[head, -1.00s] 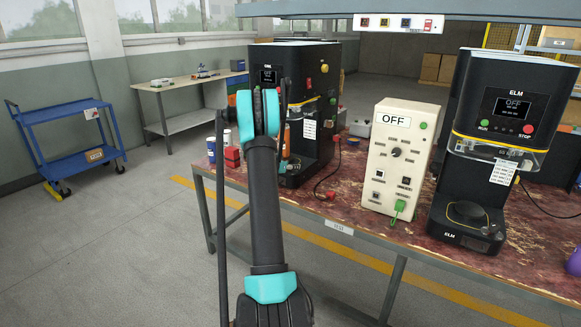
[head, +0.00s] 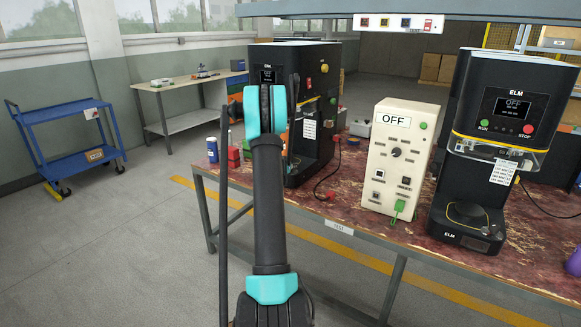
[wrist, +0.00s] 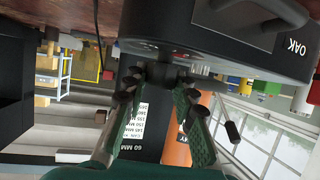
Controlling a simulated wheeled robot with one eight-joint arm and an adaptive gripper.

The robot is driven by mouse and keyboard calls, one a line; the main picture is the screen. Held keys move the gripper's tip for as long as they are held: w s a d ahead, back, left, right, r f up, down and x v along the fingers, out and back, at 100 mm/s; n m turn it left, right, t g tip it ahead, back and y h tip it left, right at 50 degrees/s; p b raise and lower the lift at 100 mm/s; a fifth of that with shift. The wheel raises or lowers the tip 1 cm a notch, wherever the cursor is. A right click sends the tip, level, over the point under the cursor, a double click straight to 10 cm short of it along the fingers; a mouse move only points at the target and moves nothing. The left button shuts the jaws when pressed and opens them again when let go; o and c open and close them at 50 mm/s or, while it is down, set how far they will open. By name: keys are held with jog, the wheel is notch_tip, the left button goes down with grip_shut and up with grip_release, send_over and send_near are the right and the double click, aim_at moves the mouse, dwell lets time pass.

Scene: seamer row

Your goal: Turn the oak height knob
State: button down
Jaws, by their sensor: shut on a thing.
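The oak machine (head: 318,68) is the dark machine at the back left of the bench in the head view, partly hidden behind my arm. In the wrist view its dark body (wrist: 150,22), lettered OAK, appears upside down across the top. The oak height knob (wrist: 168,73) is a small dark part under that body, mostly covered by my fingers. My gripper (wrist: 163,80) is closed around it, with one green-padded finger on each side. A white millimetre scale label (wrist: 152,122) shows behind the fingers. In the head view my gripper and the knob are hidden by my arm.
A cream control box (head: 398,165) reading OFF and the ELM machine (head: 500,110) stand to the right on the worn red bench (head: 335,190). Small red and blue containers (head: 233,156) sit at the bench's left end. A blue cart (head: 65,140) stands far left.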

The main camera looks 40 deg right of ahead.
jog(key=shift+s+d+n+t+y, duration=0.1)
jog(key=shift+n+t+y, duration=1.75)
jog(key=shift+n, duration=0.35)
jog(key=shift+n+t+y, duration=1.05)
jog(key=shift+n+y, duration=0.95)
jog(key=shift+y, duration=0.05)
jog(key=n+y, duration=0.3)
jog(key=y, duration=0.1)
jog(key=shift+n+g+y, duration=0.4)
jog(key=shift+n+y, duration=1.8)
jog(key=shift+y, duration=0.1)
jog(key=c, duration=1.2)
grip_release()
